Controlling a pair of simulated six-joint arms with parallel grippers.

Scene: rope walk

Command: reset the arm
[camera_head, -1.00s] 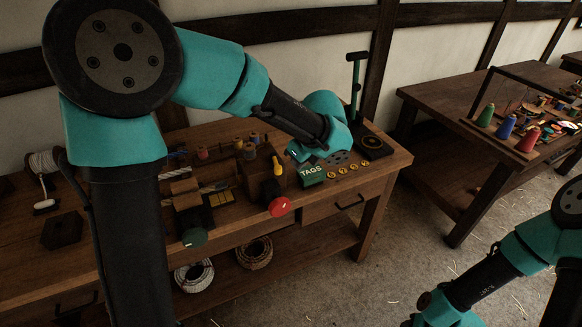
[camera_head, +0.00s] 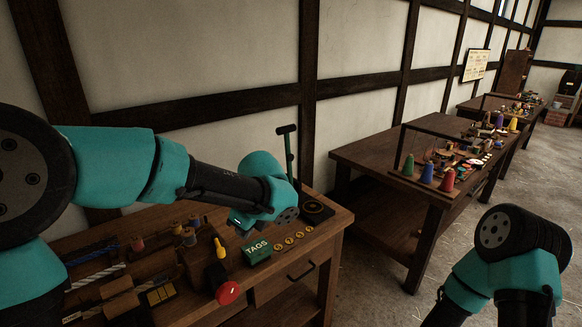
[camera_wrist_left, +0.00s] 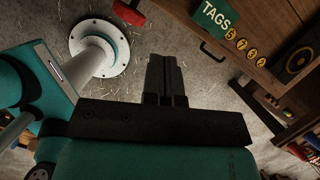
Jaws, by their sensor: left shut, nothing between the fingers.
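My left arm reaches in from the left in the head view, with its teal wrist (camera_head: 265,185) above the right part of the near bench. Its fingers cannot be made out there. In the left wrist view my left gripper (camera_wrist_left: 164,62) shows two dark fingers closed together, with nothing between them and grey floor behind. My right arm (camera_head: 508,255) is bent at the lower right of the head view; its gripper is not visible.
The near bench holds a green TAGS box (camera_head: 257,250), several yellow numbered discs (camera_head: 290,240), a red knob (camera_head: 228,293) and a tall post (camera_head: 287,150). A second bench (camera_head: 367,158) carries coloured cones. Floor between the second bench and my right arm is clear.

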